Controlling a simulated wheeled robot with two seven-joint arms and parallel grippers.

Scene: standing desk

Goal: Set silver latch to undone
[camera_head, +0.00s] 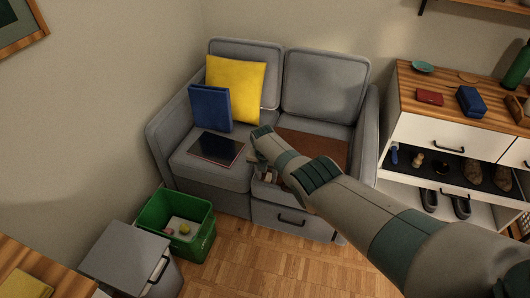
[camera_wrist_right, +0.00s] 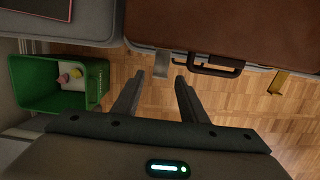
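A brown case (camera_head: 322,147) lies flat on the grey sofa; it fills the top of the right wrist view (camera_wrist_right: 225,25). On its front edge is the silver latch (camera_wrist_right: 161,65), left of a dark handle (camera_wrist_right: 215,66); I cannot tell whether it is fastened. A brass-coloured latch (camera_wrist_right: 278,82) is right of the handle. My right gripper (camera_wrist_right: 160,78) is open and empty, its fingertips spread on either side of the silver latch in the picture. In the head view my right arm hides the latches and part of the case. My left gripper is out of view.
The grey sofa (camera_head: 215,174) holds a yellow cushion (camera_head: 236,82), a blue folder-like item (camera_head: 210,107) and a dark flat item (camera_head: 216,148). A green bin (camera_head: 205,240) stands on the floor at left. A shelf unit (camera_head: 425,128) stands at right.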

